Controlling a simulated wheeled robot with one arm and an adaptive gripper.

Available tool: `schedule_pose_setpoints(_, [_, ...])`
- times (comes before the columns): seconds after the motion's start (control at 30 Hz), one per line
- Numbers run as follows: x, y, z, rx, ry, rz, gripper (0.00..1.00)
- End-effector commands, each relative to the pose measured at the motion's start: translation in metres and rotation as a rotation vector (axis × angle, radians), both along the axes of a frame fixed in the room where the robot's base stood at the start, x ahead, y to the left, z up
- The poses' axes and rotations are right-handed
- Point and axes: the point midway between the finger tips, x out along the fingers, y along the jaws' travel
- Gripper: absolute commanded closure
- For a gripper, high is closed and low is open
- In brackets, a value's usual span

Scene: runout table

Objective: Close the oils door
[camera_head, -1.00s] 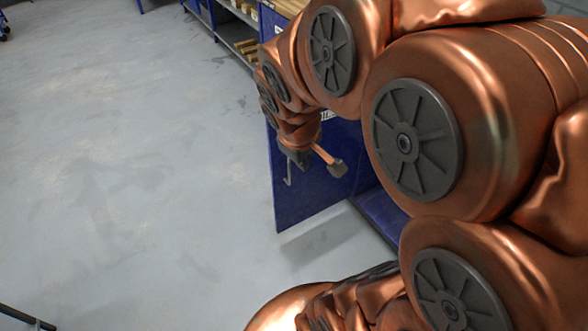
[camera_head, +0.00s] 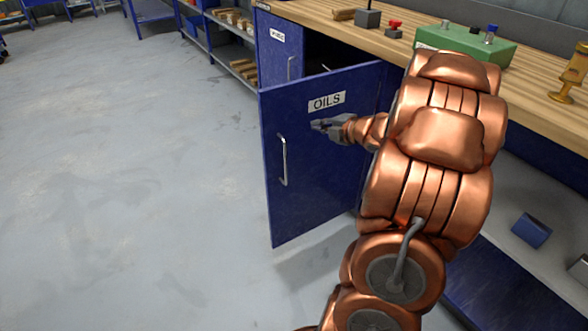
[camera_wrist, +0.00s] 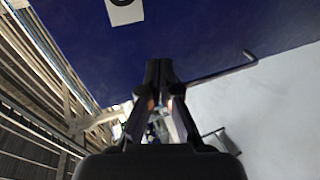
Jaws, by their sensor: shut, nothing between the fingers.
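The oils door (camera_head: 325,165) is a dark blue panel with a white OILS label (camera_head: 326,102) and a grey bar handle (camera_head: 283,160). It stands swung open, out from the bench over the floor. My gripper (camera_head: 317,125) is shut and empty, in front of the door's labelled face, just below the label and right of the handle. I cannot tell whether it touches the door. In the wrist view my closed fingers (camera_wrist: 158,72) point toward the blue door face (camera_wrist: 200,40), with part of the label at the top and the handle to the right.
The wooden bench top (camera_head: 400,48) holds a green box (camera_head: 465,47), small blocks and a brass piece (camera_head: 569,75). Another blue cabinet front (camera_head: 279,50) stands behind the oils door. A blue block (camera_head: 531,230) lies on a shelf at right. The floor at left is clear.

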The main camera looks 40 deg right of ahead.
Motion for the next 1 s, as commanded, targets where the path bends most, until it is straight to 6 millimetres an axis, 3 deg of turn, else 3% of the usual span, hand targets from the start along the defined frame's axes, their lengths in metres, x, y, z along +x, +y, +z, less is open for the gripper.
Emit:
schedule_pose_setpoints(0.03, [-0.011,-0.002,-0.028,0.003,-0.030,0.051,1.00])
schedule_pose_setpoints(0.2, [-0.049,0.015,-0.063,0.009,-0.166,0.246,1.00])
schedule_pose_setpoints(0.4, [-0.090,0.033,-0.079,0.035,-0.301,0.383,1.00])
schedule_pose_setpoints(0.5, [-0.102,0.038,-0.080,0.042,-0.336,0.415,1.00])
schedule_pose_setpoints(0.67, [-0.102,0.043,-0.078,0.045,-0.356,0.431,1.00])
schedule_pose_setpoints(1.0, [-0.068,0.061,-0.079,0.047,-0.355,0.433,1.00])
